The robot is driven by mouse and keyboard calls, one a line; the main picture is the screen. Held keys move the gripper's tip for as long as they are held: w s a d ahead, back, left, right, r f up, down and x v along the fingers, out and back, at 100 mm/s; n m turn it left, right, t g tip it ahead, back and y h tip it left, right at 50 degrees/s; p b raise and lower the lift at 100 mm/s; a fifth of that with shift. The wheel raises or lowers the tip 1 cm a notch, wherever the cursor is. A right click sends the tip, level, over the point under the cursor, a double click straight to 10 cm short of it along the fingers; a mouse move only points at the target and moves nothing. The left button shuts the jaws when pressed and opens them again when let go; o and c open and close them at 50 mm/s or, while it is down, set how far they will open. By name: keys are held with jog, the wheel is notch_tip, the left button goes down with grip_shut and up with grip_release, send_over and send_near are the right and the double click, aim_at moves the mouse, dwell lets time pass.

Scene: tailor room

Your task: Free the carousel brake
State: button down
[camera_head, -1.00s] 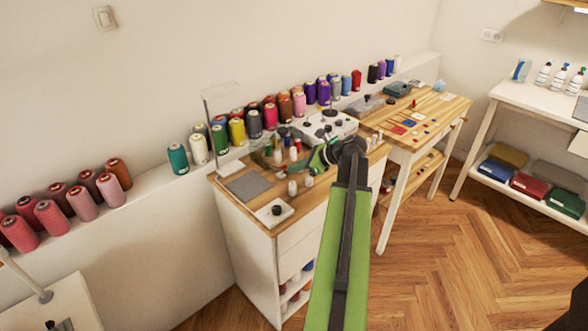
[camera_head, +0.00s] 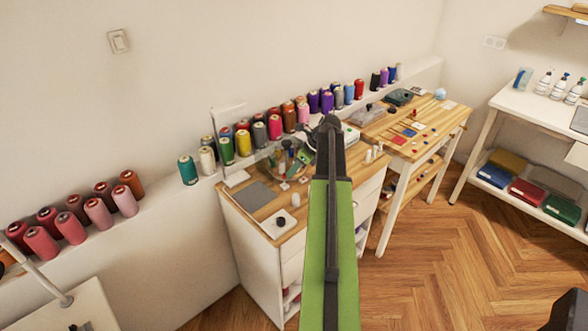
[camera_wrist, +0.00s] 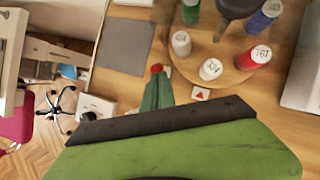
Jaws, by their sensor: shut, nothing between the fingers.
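The carousel is a round wooden disc (camera_wrist: 218,66) bearing several numbered spools around a dark central post (camera_wrist: 236,6) in the wrist view. In the head view the carousel area (camera_head: 275,160) is on the white drawer cabinet, partly hidden by my arm. A small red knob (camera_wrist: 157,68) shows at the disc's near-left edge, right at the tips of my gripper (camera_wrist: 156,82). I cannot tell whether they touch. A white tag with a red triangle (camera_wrist: 200,94) lies beside the disc. My gripper is shut and empty; it also shows in the head view (camera_head: 294,168).
A grey mat (camera_head: 254,195) and a white block with a black knob (camera_head: 281,222) lie on the cabinet top. Cones of thread line the wall ledge (camera_head: 160,215). A wooden side table (camera_head: 440,112) stands to the right, with open floor before it.

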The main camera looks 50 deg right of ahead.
jog(key=shift+w+d+r, duration=0.1)
jog(key=shift+w+r, duration=0.1)
jog(key=shift+w, duration=0.7)
jog(key=shift+r+p, duration=0.8)
